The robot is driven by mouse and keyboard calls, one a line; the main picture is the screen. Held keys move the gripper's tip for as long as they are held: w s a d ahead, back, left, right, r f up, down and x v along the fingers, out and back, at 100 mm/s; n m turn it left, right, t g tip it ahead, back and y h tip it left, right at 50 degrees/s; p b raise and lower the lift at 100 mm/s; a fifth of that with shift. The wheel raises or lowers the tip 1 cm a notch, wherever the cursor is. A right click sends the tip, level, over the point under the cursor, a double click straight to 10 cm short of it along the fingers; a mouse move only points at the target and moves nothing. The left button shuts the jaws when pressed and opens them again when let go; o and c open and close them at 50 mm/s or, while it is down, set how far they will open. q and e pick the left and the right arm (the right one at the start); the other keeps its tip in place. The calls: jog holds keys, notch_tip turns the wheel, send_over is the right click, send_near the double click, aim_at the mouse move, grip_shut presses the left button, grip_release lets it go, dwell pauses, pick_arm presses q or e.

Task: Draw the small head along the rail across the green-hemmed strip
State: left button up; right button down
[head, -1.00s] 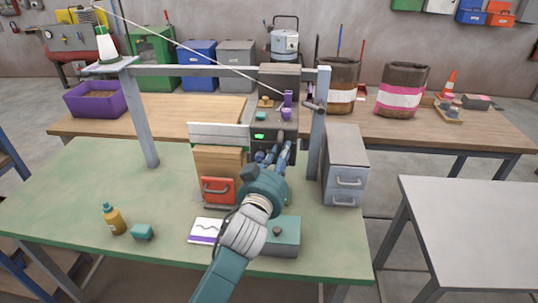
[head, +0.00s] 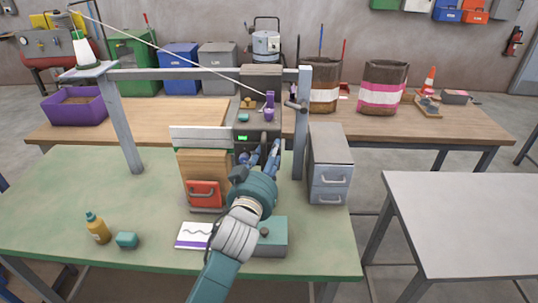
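My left gripper (head: 266,154) reaches over the green bench (head: 75,195) to the front of a dark machine (head: 262,84) with a small green light and a purple upright part (head: 270,100). Two blue fingers show side by side. The wrist hides what lies between and below them, so I cannot tell their grip. A grey rail (head: 180,72) crosses above the bench between two posts. I cannot make out a green-hemmed strip or clearly identify the small head. My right gripper is out of view.
A grey drawer cabinet (head: 330,165) stands close right of the gripper. A grey-green box (head: 273,237) and a white card (head: 193,236) lie near the wrist. The grey table (head: 460,220) is bare.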

pick_arm(q)
jog(key=v, duration=1.2)
dwell(0.3)
